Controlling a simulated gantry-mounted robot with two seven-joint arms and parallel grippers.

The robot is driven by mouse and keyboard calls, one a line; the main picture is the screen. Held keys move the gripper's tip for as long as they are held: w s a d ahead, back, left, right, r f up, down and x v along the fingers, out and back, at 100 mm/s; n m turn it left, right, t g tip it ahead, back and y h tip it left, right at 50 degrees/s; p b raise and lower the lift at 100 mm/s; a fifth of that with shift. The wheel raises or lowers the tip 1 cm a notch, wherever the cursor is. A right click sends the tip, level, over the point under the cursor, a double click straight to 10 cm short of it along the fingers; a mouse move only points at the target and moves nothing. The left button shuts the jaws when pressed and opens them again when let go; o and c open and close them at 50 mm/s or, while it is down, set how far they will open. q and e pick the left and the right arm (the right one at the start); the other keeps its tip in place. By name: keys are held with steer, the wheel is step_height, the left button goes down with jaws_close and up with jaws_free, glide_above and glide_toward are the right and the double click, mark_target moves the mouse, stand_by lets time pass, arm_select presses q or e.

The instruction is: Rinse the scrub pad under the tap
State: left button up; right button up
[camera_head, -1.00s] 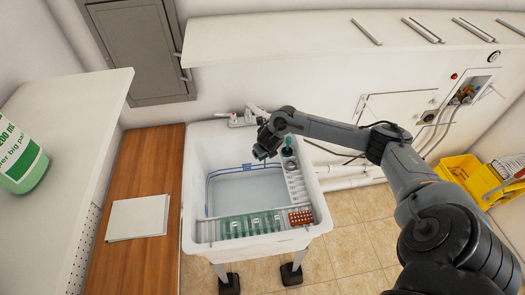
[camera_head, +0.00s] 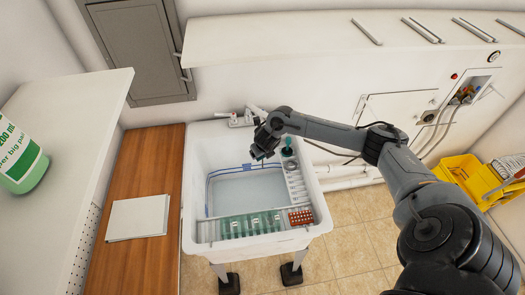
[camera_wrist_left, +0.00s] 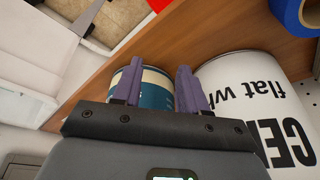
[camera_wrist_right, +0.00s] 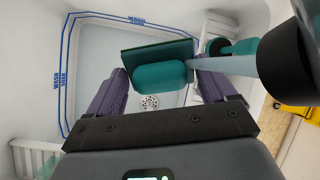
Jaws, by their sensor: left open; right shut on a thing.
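The scrub pad (camera_wrist_right: 160,50) is a dark green slab with a rounded teal grip (camera_wrist_right: 160,75). My right gripper (camera_wrist_right: 158,76) is shut on the teal grip and holds the pad over the sink basin (camera_wrist_right: 98,75). A black tap spout (camera_wrist_right: 292,62) is at the right of this view. A pale bluish stream (camera_wrist_right: 240,66) runs from it to the pad's right end. In the head view, my right gripper (camera_head: 259,152) is above the white sink (camera_head: 188,215); the pad is not clear there. My left gripper (camera_wrist_left: 158,72) is open and empty, before a blue-and-white can (camera_wrist_left: 157,88).
A green bottle-like item (camera_head: 287,151) and an orange-red brush or block (camera_head: 300,217) sit on the sink's right ledge. A green ribbed tray (camera_head: 250,224) lies at the front. A yellow mop bucket (camera_head: 460,168) stands at right. A large white can (camera_wrist_left: 250,90) is beside my left gripper.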

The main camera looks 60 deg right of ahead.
steer(key=shift+s+d, duration=0.2)
steer(key=shift+s+d, duration=0.2)
steer(key=shift+s, duration=0.05)
arm_select(q)
steer(key=shift+a, duration=0.1)
arm_select(e)
steer(key=shift+w+a, duration=0.2)
steer(key=shift+w+a, duration=0.15)
steer(key=shift+w, duration=0.05)
stand_by(0.4)
steer(key=shift+s+d, duration=0.35)
steer(key=shift+s, duration=0.05)
